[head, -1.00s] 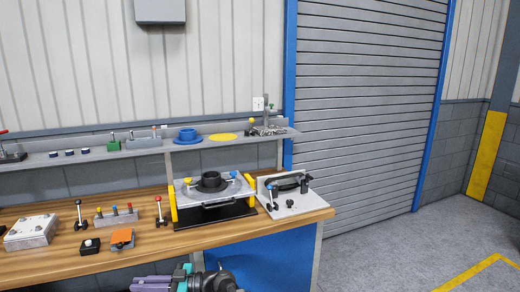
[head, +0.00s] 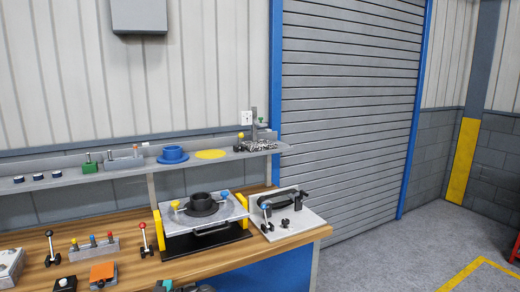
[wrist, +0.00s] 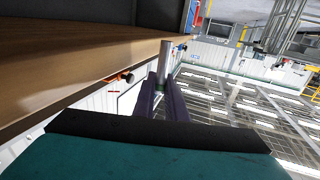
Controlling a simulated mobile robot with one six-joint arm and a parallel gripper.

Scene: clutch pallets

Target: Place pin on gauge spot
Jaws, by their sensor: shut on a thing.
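In the wrist view, my gripper (wrist: 162,105) has purple fingers shut on a silver pin (wrist: 165,60). The pin is a smooth cylinder that sticks out past the fingertips, with a green part where the fingers meet it. It is beside the bench edge, with open space around it. In the head view only the top of my arm shows at the bottom edge, and the pin is out of sight there. A flat yellow round spot (head: 211,154) lies bare on the wall shelf; I cannot tell whether it is the gauge spot.
The shelf (head: 120,172) also holds a blue flanged ring (head: 173,155) and a metal stand (head: 254,130). The wooden bench (head: 130,260) below carries a fixture with a black ring (head: 201,205), a grey plate (head: 290,225) and a pin block (head: 94,249).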

